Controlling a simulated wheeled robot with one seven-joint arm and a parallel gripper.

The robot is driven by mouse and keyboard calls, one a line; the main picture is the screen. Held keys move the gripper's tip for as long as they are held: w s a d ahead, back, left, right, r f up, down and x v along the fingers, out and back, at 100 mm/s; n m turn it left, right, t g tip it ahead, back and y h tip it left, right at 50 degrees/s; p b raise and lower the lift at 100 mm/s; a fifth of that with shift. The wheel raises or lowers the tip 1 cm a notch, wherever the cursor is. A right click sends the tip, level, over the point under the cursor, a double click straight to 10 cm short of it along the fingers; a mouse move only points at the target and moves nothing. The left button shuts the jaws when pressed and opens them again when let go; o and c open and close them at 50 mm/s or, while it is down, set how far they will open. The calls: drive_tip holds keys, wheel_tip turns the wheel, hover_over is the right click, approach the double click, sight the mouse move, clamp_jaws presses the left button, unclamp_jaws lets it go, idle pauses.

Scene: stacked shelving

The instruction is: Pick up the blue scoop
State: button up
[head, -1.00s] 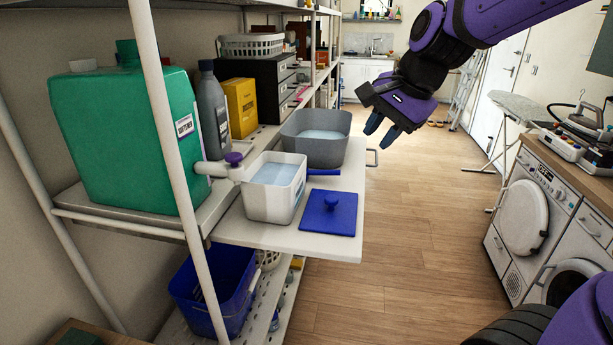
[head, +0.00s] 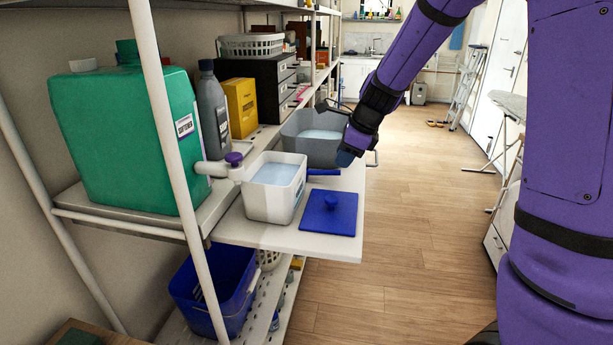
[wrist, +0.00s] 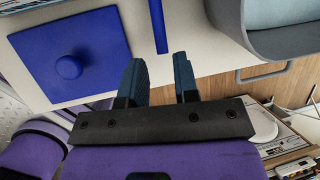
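The blue scoop shows only as a thin blue handle (head: 323,172) lying on the pull-out white shelf, between the white tub and the grey basin. In the wrist view it is a narrow blue bar (wrist: 158,25) at the top middle, just beyond my fingertips and roughly in line with the gap between them. My gripper (head: 346,156) is above the shelf edge, close to the handle's right end. In the wrist view my gripper (wrist: 159,72) has its two dark blue fingers apart with nothing between them. The scoop's other end is hidden.
A blue square lid (head: 342,224) with a knob lies in front of the handle. The white tub (head: 273,205) of liquid stands left. The grey basin (head: 309,152) stands behind. A shelf post (head: 180,170) and the green softener container (head: 125,140) are at left. The floor aisle is clear.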

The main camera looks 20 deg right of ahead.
sight(336, 172)
drive_tip(key=shift+d+x, duration=0.2)
drive_tip(key=shift+x, duration=2.95)
drive_tip(key=shift+f, duration=0.1)
drive_tip(key=shift+s, duration=0.1)
drive_tip(key=shift+c, duration=0.3)
clamp_jaws()
